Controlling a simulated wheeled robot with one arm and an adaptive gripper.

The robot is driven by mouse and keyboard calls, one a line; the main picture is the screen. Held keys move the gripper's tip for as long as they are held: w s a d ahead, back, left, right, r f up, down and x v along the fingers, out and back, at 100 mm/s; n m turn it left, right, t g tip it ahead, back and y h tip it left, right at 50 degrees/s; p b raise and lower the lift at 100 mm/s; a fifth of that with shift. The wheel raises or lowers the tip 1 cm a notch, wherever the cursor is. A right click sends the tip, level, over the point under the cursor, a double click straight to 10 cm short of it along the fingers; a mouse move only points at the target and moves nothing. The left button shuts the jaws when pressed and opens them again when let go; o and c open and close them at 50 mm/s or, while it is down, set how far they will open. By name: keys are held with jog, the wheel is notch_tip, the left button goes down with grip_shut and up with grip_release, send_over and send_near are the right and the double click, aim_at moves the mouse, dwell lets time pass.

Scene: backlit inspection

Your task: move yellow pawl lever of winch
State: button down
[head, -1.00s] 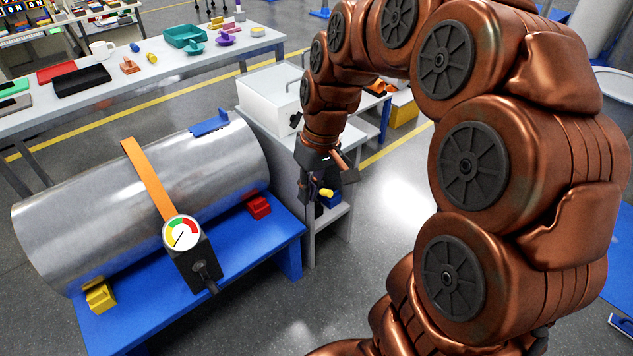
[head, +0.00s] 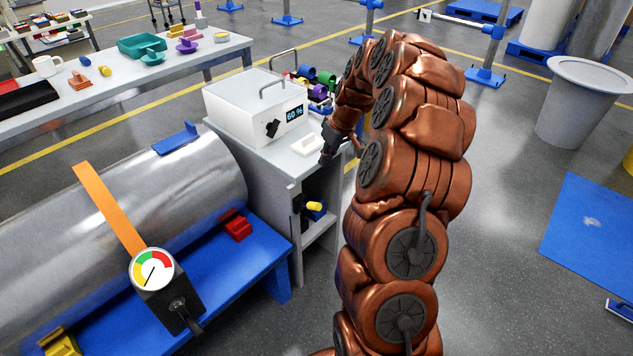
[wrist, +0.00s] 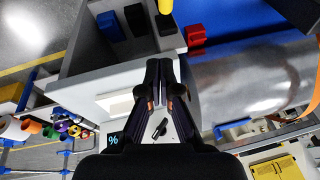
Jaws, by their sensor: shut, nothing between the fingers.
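In the wrist view the yellow lever (wrist: 165,5) is at the top edge, above a dark part of the winch (wrist: 165,24). My gripper (head: 327,155) is above and slightly right of the lever in the head view, at the cabinet's top edge, apart from the lever. In the wrist view my gripper (wrist: 166,65) has its fingers together and empty. Much of the winch is in shadow.
A white box with a 60 % display (head: 255,105) stands on the grey cabinet (head: 240,150), beside a white block (head: 307,144). A silver cylinder (head: 190,190) with an orange strap and gauge (head: 153,269) lies on a blue stand (head: 255,255) at left.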

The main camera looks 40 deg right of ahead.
send_over(309, 205)
jog(key=w+d, duration=0.2)
notch_tip(309, 205, down, 9)
jog(key=shift+s+f+p, duration=0.3)
jog(key=shift+s+f, duration=0.15)
jog(key=shift+f, duration=0.2)
jog(key=shift+s+f+p, duration=0.25)
jog(key=shift+s+f, duration=0.15)
jog(key=shift+f, duration=0.2)
jog(key=shift+s+f, duration=0.3)
jog(key=shift+f, duration=0.25)
jog(key=shift+s+f, duration=0.1)
